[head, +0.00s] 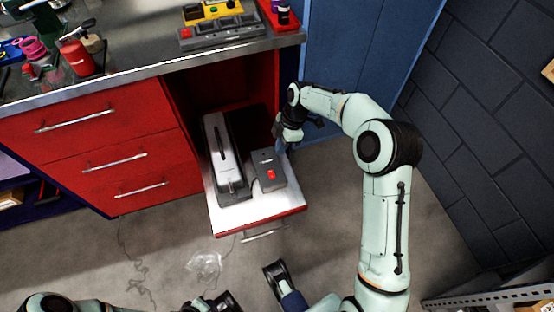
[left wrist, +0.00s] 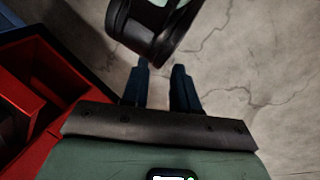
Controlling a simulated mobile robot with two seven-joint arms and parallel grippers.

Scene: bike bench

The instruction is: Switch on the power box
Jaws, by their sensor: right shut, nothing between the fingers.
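The power box (head: 266,161) is a small dark grey box with a red switch (head: 270,174) on its top. It stands at the right side of the open drawer (head: 262,209) under the workbench. My right gripper (head: 280,147) is shut and empty at the back right corner of the box, beyond the red switch. I cannot tell whether its tips touch the box. In the left wrist view my left gripper (left wrist: 159,84) has its two blue fingers apart with nothing between them, low over the floor, away from the box.
A long silver and black unit (head: 224,160) stands left of the power box in the drawer. Red closed drawers (head: 95,140) are at the left. The workbench top (head: 150,72) holds tools and trays. A blue panel (head: 345,50) and brick wall are right. Clear crumpled plastic (head: 205,264) lies on the floor.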

